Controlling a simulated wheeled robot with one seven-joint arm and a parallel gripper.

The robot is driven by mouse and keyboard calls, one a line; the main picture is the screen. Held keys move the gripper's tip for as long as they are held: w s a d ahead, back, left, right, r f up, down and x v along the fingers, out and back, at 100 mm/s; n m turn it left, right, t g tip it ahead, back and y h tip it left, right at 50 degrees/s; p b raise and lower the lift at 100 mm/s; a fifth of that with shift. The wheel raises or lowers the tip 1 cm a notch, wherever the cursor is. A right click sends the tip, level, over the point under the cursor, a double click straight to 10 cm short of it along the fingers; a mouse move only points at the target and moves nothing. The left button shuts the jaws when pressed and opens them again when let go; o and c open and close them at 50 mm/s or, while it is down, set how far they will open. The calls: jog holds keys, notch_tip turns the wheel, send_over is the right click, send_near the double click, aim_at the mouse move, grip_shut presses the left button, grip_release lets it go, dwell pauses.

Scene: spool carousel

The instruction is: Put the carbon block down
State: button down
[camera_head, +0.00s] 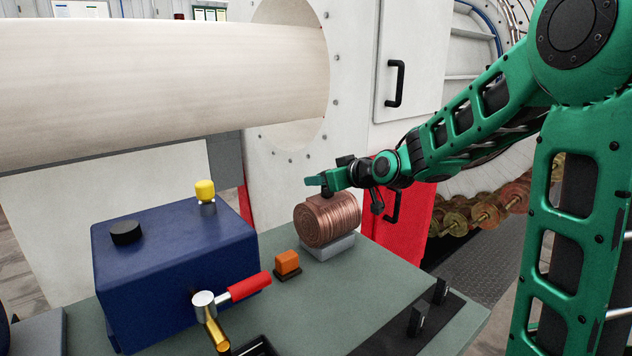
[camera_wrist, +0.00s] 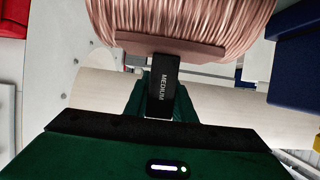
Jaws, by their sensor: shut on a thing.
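The carbon block (camera_wrist: 161,90) is black and marked MEDIUM in the wrist view. My gripper (camera_wrist: 160,108) is shut on it, with the green fingers on both sides. In the head view my gripper (camera_head: 320,182) is just above the top of a ribbed copper drum (camera_head: 328,220), and a small dark part of the block shows under the fingers. The copper drum fills the top of the wrist view (camera_wrist: 180,20). The block's far end is close to a brown curved piece (camera_wrist: 170,48) at the drum; I cannot tell whether they touch.
The drum rests on a grey block (camera_head: 332,247) on a grey-green table (camera_head: 350,290). A dark strip (camera_head: 388,345) carries two upright black pieces (camera_head: 418,319) at the front right. An orange cube (camera_head: 288,262), a red-handled lever (camera_head: 248,287) and a blue box (camera_head: 170,275) stand left.

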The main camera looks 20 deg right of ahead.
jog(key=c, duration=1.5)
grip_release()
jog(key=v, duration=1.2)
jog(key=shift+s, duration=0.1)
